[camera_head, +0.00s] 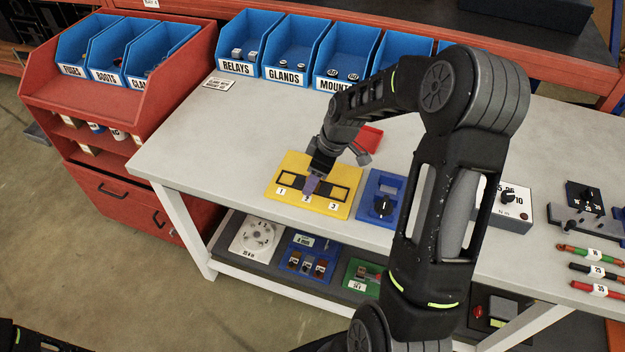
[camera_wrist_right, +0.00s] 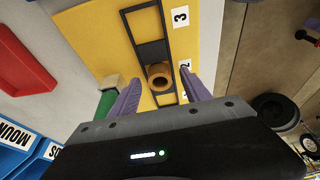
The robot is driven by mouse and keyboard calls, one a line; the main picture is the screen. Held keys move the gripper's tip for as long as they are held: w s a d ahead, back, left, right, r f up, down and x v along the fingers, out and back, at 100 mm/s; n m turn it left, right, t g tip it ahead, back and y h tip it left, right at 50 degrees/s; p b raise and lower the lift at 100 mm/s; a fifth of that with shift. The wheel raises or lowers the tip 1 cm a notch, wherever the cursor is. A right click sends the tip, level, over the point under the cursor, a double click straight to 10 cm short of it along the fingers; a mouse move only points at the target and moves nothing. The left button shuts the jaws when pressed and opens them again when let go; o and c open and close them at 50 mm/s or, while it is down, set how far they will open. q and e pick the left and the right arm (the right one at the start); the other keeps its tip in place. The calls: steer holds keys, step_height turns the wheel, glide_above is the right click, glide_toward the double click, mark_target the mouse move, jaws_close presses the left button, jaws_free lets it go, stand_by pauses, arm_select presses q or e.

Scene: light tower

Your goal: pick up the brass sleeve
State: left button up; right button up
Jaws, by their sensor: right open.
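The brass sleeve (camera_wrist_right: 159,76) shows in the right wrist view as a short, hollow tan cylinder at the middle position of the black frame on the yellow board (camera_head: 286,169). My right gripper (camera_head: 311,188) is over the middle of that board, by label 2. In the wrist view its two purple fingers are apart, one on each side of the sleeve, with no visible contact. In the head view the gripper hides the sleeve. My left gripper is not in view.
A green piece with a cream top (camera_wrist_right: 106,93) stands close beside one right finger. Blue bins (camera_head: 288,78) line the back.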

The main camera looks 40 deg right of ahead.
stand_by(0.6)
jaws_close()
stand_by(0.4)
